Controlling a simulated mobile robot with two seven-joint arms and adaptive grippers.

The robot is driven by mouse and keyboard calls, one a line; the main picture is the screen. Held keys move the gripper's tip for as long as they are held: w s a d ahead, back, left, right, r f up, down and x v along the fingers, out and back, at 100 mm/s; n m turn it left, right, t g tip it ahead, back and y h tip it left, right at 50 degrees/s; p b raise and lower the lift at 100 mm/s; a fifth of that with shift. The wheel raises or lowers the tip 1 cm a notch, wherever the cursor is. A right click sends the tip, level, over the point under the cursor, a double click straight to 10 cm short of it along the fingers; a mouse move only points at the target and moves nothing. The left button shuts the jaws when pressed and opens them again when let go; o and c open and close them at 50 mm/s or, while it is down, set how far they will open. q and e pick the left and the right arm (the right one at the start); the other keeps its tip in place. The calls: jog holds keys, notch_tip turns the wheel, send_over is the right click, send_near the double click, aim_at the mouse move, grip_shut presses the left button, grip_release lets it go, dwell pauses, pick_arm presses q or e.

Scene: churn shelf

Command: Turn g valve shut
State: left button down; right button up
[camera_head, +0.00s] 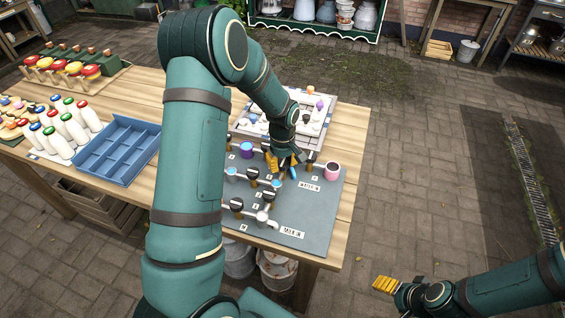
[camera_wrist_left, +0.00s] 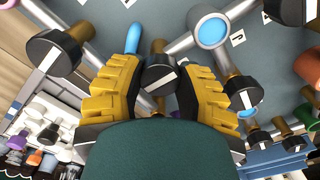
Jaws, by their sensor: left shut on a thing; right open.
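A grey pipe board (camera_head: 318,215) lies on the wooden table and carries pipes, several black-knobbed valves and small letter labels. My left gripper (camera_head: 286,163) is over the upper part of this board with its yellow fingers down. In the left wrist view, the yellow fingers (camera_wrist_left: 165,68) are on either side of a black valve knob (camera_wrist_left: 160,78) on a brass stem. I cannot read which letter belongs to this valve, and the g label cannot be made out. My right gripper (camera_head: 386,285) is open and empty, off the table at the lower right.
Other black knobs (camera_wrist_left: 58,55) stand close beside the left fingers. A pink cup (camera_head: 332,170) and a purple cup (camera_head: 247,149) are on the board. A white tray (camera_head: 324,103) lies behind it. A blue divided tray (camera_head: 120,150) and white bottles (camera_head: 70,130) are at left.

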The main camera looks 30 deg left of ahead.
pick_arm(q)
jog(key=shift+m, duration=0.4)
jog(key=m, duration=0.3)
jog(key=shift+m+b, duration=0.4)
jog(key=m, duration=0.4)
jog(key=shift+m, duration=0.3)
jog(key=m, duration=0.8)
jog(key=shift+m, duration=0.4)
jog(key=c, duration=0.5)
grip_release()
